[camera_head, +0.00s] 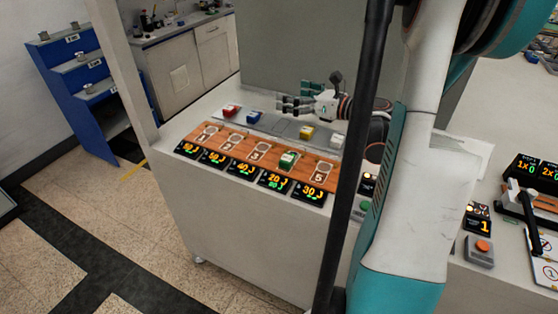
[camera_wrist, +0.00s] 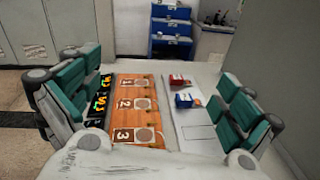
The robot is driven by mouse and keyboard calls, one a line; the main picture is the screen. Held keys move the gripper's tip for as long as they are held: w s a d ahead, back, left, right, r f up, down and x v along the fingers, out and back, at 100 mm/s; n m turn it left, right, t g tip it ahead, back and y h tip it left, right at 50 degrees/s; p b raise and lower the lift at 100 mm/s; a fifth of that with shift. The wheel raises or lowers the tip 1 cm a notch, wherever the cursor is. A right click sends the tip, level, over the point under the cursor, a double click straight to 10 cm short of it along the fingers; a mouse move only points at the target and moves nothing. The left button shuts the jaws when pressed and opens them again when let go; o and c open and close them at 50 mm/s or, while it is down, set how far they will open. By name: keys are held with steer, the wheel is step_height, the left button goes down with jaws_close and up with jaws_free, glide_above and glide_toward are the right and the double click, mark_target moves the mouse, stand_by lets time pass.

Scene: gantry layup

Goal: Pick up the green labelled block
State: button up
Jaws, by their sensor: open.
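The green labelled block (camera_head: 288,160), with a pale top, stands on the orange-brown wooden board (camera_head: 217,146), at the fourth of its places from the left. I do not see it in the wrist view. My gripper (camera_head: 293,97) is open and empty, above and behind the board over the grey tray, with its fingers pointing left. It is apart from the green block, which lies lower and nearer the camera. In the wrist view my teal finger pads (camera_wrist: 162,85) are spread wide, with the board and tray between them.
On the grey tray (camera_head: 281,127) stand red (camera_head: 231,111), blue (camera_head: 254,118), yellow (camera_head: 306,132) and white (camera_head: 337,140) blocks, with a gap between blue and yellow. Small displays (camera_head: 243,169) line the board's front. A dark upright pole (camera_head: 351,180) crosses the head view.

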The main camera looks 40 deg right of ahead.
steer(key=s+d+f+n+g, duration=0.1)
steer(key=s+f, duration=0.3)
steer(key=s+d+f+n+g, duration=0.1)
steer(key=s+f, duration=0.4)
steer(key=s+d+f+n+g+y+b, duration=0.1)
steer(key=s+d+f+g, duration=0.1)
steer(key=s+f, duration=0.3)
steer(key=shift+f, duration=0.25)
steer(key=shift+a+f, duration=0.15)
steer(key=shift+f, duration=0.15)
steer(key=b, duration=0.2)
glide_toward(292, 155)
steer(key=x, duration=0.4)
steer(key=shift+w, duration=0.1)
steer(key=shift+b+x, duration=1.05)
steer(key=shift+x, duration=1.6)
steer(key=shift+c, duration=0.5)
steer(key=c, duration=1.6)
steer(key=shift+o, duration=0.2)
